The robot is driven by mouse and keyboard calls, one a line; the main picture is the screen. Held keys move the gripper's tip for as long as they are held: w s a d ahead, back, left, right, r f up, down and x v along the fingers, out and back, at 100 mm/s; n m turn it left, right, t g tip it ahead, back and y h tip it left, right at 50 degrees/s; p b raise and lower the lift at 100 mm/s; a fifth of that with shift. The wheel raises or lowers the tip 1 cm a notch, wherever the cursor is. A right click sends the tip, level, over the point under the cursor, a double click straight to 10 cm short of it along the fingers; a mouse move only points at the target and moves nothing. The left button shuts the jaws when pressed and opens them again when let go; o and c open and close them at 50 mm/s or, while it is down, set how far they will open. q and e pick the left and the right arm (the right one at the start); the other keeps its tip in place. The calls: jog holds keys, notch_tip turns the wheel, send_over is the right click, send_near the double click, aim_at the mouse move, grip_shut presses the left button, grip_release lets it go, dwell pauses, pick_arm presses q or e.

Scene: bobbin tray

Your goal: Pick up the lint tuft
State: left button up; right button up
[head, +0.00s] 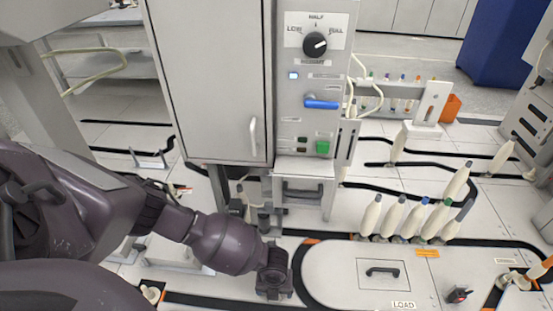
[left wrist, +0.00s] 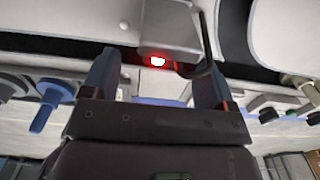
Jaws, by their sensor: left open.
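I cannot make out a lint tuft for certain in either view. My left gripper (left wrist: 155,78) is open in the left wrist view, with one dark finger on each side and no object visibly held between them. A small white spot with a red glow (left wrist: 157,61) shows just beyond the fingers, on the edge of a grey block (left wrist: 170,28); I cannot tell whether it is a lamp. In the head view my left arm reaches in from the left, and its wrist end is low in the middle, below the grey cabinet. The fingertips are hidden there. My right gripper is not in view.
A grey cabinet (head: 208,80) and a control panel with a black dial (head: 314,44) stand above the wrist. Several bobbins (head: 391,216) stand at right, behind a white lid plate (head: 330,270) with a black handle. A blue-handled knob (left wrist: 45,112) shows at left in the wrist view.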

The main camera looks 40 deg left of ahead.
pick_arm(q)
jog(key=f, duration=0.2)
jog(key=f+b, duration=0.1)
jog(key=shift+s+d+f, duration=0.1)
jog(key=shift+s+f, duration=0.05)
jog(key=shift+s, duration=0.15)
jog(key=shift+w+f, duration=0.15)
jog(key=shift+f, duration=0.3)
jog(key=shift+w+r, duration=0.1)
jog(key=shift+c, duration=0.2)
jog(key=c, duration=1)
jog(key=shift+c, duration=0.3)
